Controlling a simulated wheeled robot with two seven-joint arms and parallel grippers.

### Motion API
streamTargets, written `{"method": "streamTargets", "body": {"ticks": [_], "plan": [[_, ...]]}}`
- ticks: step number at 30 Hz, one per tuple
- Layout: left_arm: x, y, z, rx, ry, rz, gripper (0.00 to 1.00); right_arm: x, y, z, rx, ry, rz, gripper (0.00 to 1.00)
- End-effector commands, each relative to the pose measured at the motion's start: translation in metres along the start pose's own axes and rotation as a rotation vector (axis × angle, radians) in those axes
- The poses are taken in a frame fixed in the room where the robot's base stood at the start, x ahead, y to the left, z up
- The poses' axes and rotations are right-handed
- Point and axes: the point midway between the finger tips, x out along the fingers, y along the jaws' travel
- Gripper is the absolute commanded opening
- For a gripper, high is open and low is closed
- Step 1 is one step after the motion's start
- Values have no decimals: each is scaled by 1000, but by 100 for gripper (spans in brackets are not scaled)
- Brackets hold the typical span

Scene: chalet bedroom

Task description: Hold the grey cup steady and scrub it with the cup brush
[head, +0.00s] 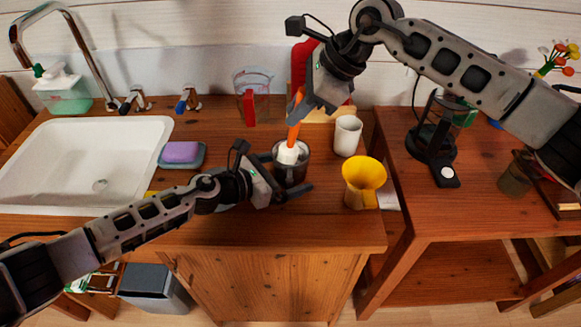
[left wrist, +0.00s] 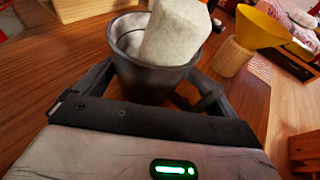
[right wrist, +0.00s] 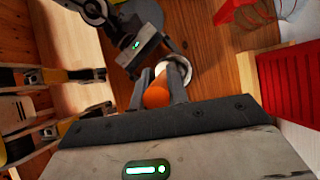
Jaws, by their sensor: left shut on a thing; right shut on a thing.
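The grey cup (head: 292,174) stands on the wooden counter, and it also shows in the left wrist view (left wrist: 150,78). My left gripper (head: 287,193) is shut on the cup, with its fingers on either side of it. The cup brush has an orange handle (head: 294,132) and a white head (head: 288,152). My right gripper (head: 297,108) is shut on the orange handle above the cup. In the left wrist view the white head (left wrist: 176,30) is at the cup's mouth, its lower end inside the rim. The cup's inner bottom is hidden.
A white cup (head: 347,136) and a yellow funnel (head: 364,180) stand right of the grey cup. A purple sponge (head: 181,152) in a dish and the sink (head: 80,165) are on the left. A measuring jug (head: 253,92) stands behind.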

Motion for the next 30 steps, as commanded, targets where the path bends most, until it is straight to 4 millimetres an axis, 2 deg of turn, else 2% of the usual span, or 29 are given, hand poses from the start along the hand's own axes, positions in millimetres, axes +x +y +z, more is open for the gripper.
{"method": "streamTargets", "body": {"ticks": [15, 30], "plan": [[0, 0, 1, -1, -2, 0, 82, 16, 3, -9, -1, -1, 7, 0], [0, 0, 1, 0, -2, 1, 82, 2, -1, -1, -1, -1, 5, 0]]}}
